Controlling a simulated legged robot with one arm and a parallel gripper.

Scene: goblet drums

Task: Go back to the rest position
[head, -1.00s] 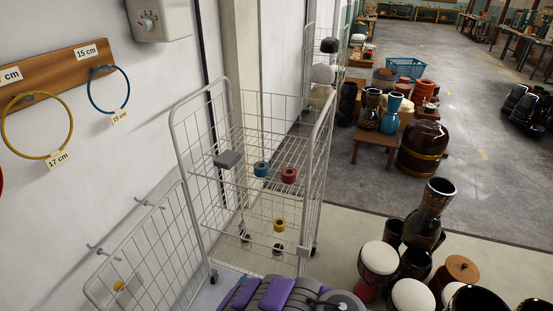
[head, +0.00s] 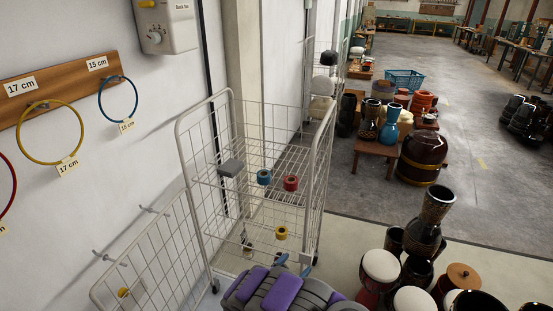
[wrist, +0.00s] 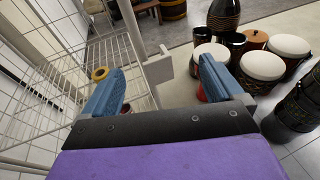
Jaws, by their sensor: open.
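My gripper (wrist: 160,88) is open in the wrist view, its two blue fingers wide apart. No object is clearly held between them; the white cart post and floor show beyond the gap.
Goblet drums (head: 381,266) crowd the floor at lower right, close to my arm. A wall board with yellow (head: 53,160) and blue hoops hangs at left. A wooden barrel drum (head: 422,158) and a blue crate (head: 405,79) stand farther back.

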